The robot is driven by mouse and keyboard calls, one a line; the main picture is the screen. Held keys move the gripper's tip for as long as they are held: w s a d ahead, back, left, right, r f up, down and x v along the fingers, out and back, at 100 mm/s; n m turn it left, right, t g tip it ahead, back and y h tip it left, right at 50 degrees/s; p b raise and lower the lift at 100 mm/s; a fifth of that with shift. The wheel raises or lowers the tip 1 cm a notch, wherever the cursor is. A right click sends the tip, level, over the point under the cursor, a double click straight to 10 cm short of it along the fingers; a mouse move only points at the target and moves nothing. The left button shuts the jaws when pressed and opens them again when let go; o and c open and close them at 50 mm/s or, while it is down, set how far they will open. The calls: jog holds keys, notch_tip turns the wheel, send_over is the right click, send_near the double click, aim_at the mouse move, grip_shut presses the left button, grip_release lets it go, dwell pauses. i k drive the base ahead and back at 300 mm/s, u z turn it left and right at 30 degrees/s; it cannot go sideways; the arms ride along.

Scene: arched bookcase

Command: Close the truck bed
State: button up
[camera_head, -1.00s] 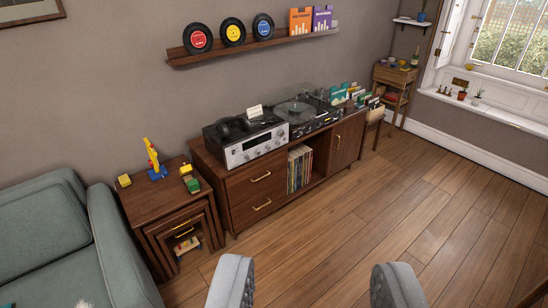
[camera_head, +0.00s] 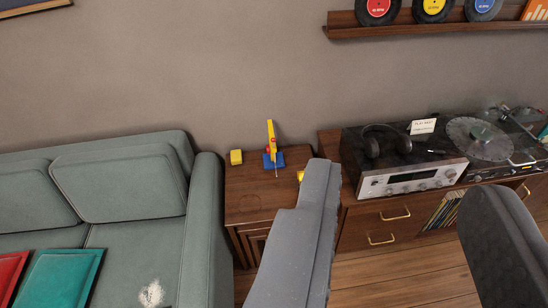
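My gripper (camera_head: 404,182) is open and empty, its two grey fingers wide apart in the foreground. It is in front of the low cabinet and the wooden side table (camera_head: 255,200). A small yellow part (camera_head: 300,176) shows on the table just left of the left finger's tip. It may belong to the small green-and-yellow toy seen there earlier, possibly the truck. The rest of that toy is hidden behind the left finger, so its bed cannot be seen. Beside it stands a tall yellow toy (camera_head: 271,140) on a blue base (camera_head: 273,160), with a yellow block (camera_head: 236,157) further left.
A grey-green sofa (camera_head: 205,215) with red and teal cushions stands left of the table. Right of it, a wooden cabinet (camera_head: 355,228) carries a stereo receiver (camera_head: 410,180) with headphones and a turntable (camera_head: 480,138). A record shelf (camera_head: 440,30) is on the wall.

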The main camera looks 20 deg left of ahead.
aim_at(305, 174)
jog(key=u, duration=0.05)
jog(key=i, duration=0.5)
jog(key=u, duration=0.2)
jog(key=k, duration=0.5)
jog(key=z, duration=0.8)
jog(key=i, duration=1.65)
jog(key=u, duration=0.75)
